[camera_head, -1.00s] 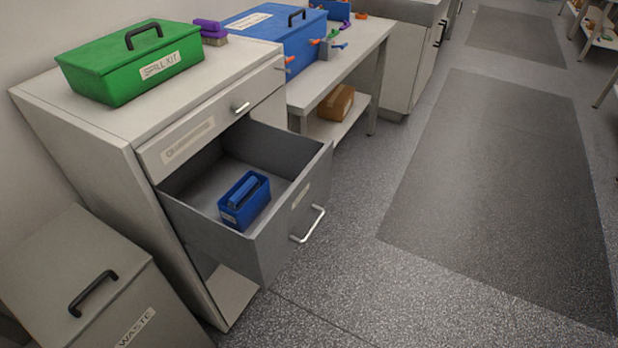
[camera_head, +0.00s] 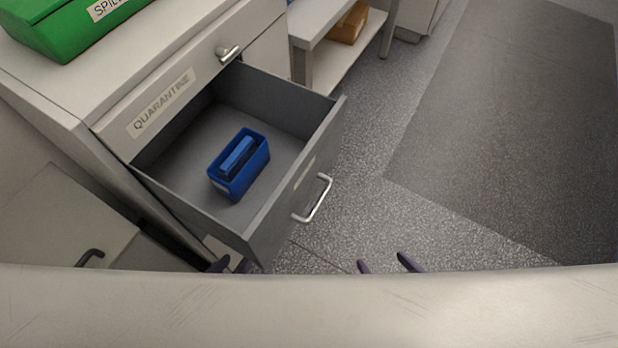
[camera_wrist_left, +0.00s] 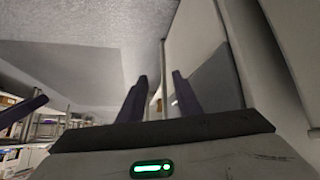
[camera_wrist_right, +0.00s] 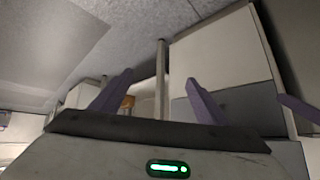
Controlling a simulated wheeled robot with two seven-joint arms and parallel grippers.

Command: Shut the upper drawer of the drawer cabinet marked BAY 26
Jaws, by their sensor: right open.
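The drawer cabinet (camera_head: 62,68) stands at the left of the head view. A grey drawer (camera_head: 270,217) is pulled far out, with a bar handle (camera_head: 315,200) on its front. A blue bin (camera_head: 236,184) with a blue item inside sits in it. Above, a front panel marked QUARANTINE (camera_head: 165,105) with a small handle (camera_head: 228,52) looks flush. No BAY 26 marking is readable. My left gripper (camera_head: 230,265) is open and empty, its fingertips low near the drawer's front corner. My right gripper (camera_head: 386,264) is open and empty, right of the drawer front and apart from it.
A green box (camera_head: 60,30) stands on the cabinet top. A grey bin with a black handle (camera_head: 90,257) is at the left. A bench (camera_head: 325,75) stands beyond the cabinet. Floor right of the drawer is clear. My own pale body part covers the bottom of the head view.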

